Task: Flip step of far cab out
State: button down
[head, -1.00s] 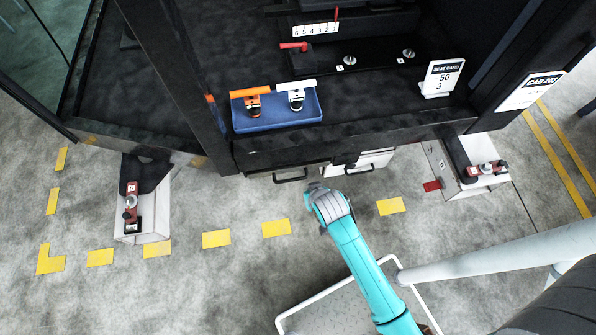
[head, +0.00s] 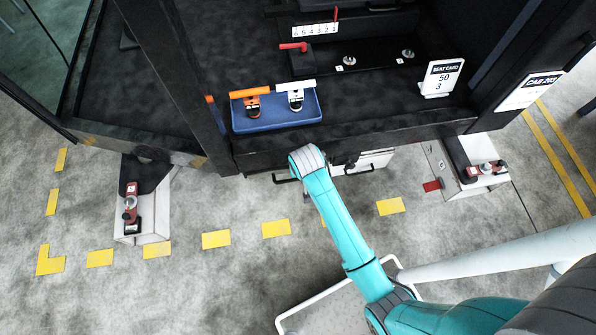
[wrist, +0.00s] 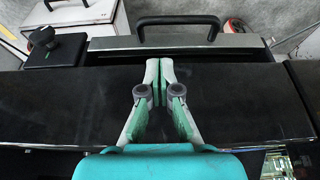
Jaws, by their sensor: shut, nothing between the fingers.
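In the wrist view a black bar handle (wrist: 180,20) stands on a grey strip (wrist: 240,42) beyond a black panel (wrist: 240,100). I cannot tell surely which part is the step, or which cab is the far one. My gripper (wrist: 158,68) is shut and empty, over the black panel, its tips short of the handle. In the head view my arm hides the fingers.
A blue tray (head: 277,120) holds an orange-topped and a white-topped tool. A white drawer front (head: 372,163) sits below the sill. White boxes with red clamps stand left (head: 150,228) and right (head: 460,178). A black knob (wrist: 45,38) is left of the handle. Yellow floor dashes (head: 276,228) lie on open floor.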

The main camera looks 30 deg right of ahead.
jog(key=x, duration=1)
jog(key=s+a, duration=0.3)
jog(key=s, duration=0.8)
jog(key=s+a, duration=0.3)
jog(key=s, duration=0.8)
jog(key=shift+a, duration=0.1)
